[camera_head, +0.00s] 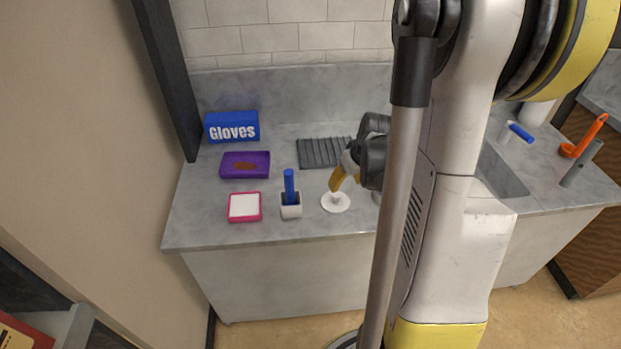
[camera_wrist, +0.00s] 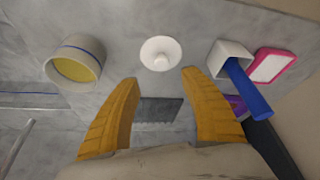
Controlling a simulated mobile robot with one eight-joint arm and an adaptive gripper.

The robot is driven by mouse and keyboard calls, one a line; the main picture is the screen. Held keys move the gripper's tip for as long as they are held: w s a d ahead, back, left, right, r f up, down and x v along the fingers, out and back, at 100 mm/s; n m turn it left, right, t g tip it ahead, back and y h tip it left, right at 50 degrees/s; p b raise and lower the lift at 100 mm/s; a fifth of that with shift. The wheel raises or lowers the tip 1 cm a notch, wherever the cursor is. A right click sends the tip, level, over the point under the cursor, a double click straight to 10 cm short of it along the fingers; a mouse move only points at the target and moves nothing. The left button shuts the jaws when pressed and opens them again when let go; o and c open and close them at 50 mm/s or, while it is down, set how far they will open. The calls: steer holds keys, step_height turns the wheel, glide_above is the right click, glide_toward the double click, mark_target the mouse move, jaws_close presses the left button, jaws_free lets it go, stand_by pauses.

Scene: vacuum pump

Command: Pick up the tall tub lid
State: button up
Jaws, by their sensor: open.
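The tub lid is a white round disc with a small raised knob, lying on the grey counter near its front edge in the head view (camera_head: 335,205). In the wrist view the lid (camera_wrist: 160,54) sits just beyond my fingertips, centred between them. My gripper (camera_wrist: 160,78) is open and empty, with its two yellow fingers apart. In the head view my gripper (camera_head: 337,181) is just above the lid and points down. A round white tub (camera_wrist: 74,64) with a blue line and yellow inside stands to the left in the wrist view. My arm mostly hides it in the head view.
A white holder (camera_head: 291,211) with a blue-handled tool (camera_head: 289,186) stands close beside the lid. A pink-rimmed tray (camera_head: 244,207), a purple tray (camera_head: 245,165), a blue Gloves box (camera_head: 232,127) and a dark ribbed rack (camera_head: 322,152) occupy the counter. A sink (camera_head: 501,174) lies right.

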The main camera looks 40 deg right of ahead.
mark_target(337, 194)
steer(key=b+x, duration=0.1)
steer(key=x, duration=0.3)
steer(key=shift+s+f+b, duration=0.1)
steer(key=shift+f+b, duration=0.15)
steer(key=shift+b, duration=0.15)
steer(key=b+x, duration=0.1)
steer(key=x, duration=0.2)
steer(key=b+x, duration=0.2)
steer(key=x, duration=0.1)
steer(key=shift+w+a+r, duration=0.15)
steer(key=shift+w+a, duration=0.05)
steer(key=shift+w, duration=0.15)
steer(key=shift+r, duration=0.1)
steer(key=c, duration=1)
